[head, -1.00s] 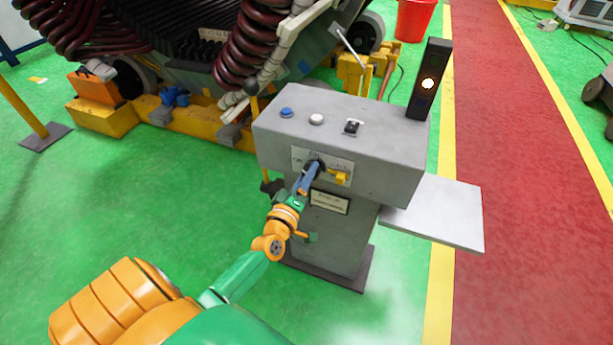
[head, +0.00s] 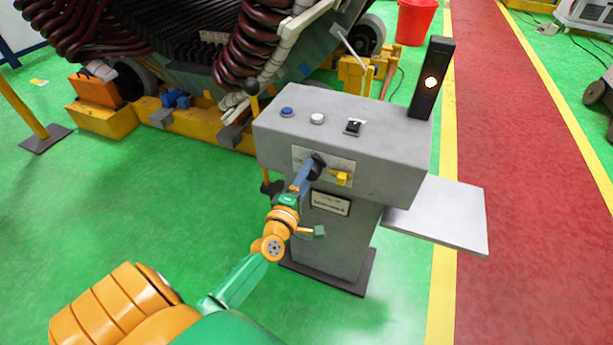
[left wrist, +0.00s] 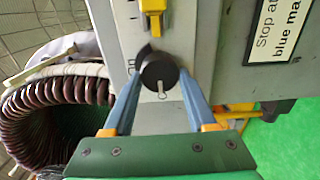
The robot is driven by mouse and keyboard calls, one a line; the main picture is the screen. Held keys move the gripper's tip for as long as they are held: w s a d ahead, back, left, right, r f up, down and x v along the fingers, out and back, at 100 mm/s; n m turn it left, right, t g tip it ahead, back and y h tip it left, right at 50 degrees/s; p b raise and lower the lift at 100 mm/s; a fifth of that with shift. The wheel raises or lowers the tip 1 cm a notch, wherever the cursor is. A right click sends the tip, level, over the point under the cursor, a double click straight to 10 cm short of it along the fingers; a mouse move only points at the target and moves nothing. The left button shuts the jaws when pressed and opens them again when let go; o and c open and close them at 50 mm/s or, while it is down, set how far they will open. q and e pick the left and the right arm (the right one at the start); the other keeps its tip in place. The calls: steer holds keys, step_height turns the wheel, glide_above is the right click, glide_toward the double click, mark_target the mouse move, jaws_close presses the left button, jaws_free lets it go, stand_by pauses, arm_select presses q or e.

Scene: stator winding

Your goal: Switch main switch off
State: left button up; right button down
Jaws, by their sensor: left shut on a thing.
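The main switch is a black round knob (head: 317,166) on a pale plate on the front of a grey control console (head: 384,150). In the left wrist view the knob (left wrist: 160,72) shows between blue fingers, with a light mark on its face. My left gripper (head: 307,172) reaches the knob from the front left and is shut on it. In the left wrist view my left gripper (left wrist: 161,78) has one finger on each side of the knob. The plate's lettering is partly hidden and too small to read fully. My right gripper is not in view.
A yellow handle (head: 341,178) sits right beside the knob. The console top holds a blue button (head: 287,112), a white button (head: 317,118) and a small black switch (head: 353,127). A black light post (head: 431,78) shows a white light. A grey shelf (head: 445,218) juts out right.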

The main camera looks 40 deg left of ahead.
arm_select(q)
steer(key=shift+f, duration=0.15)
steer(key=o, duration=1.4)
steer(key=shift+c, duration=0.2)
steer(key=shift+s, duration=0.1)
steer(key=v, duration=0.7)
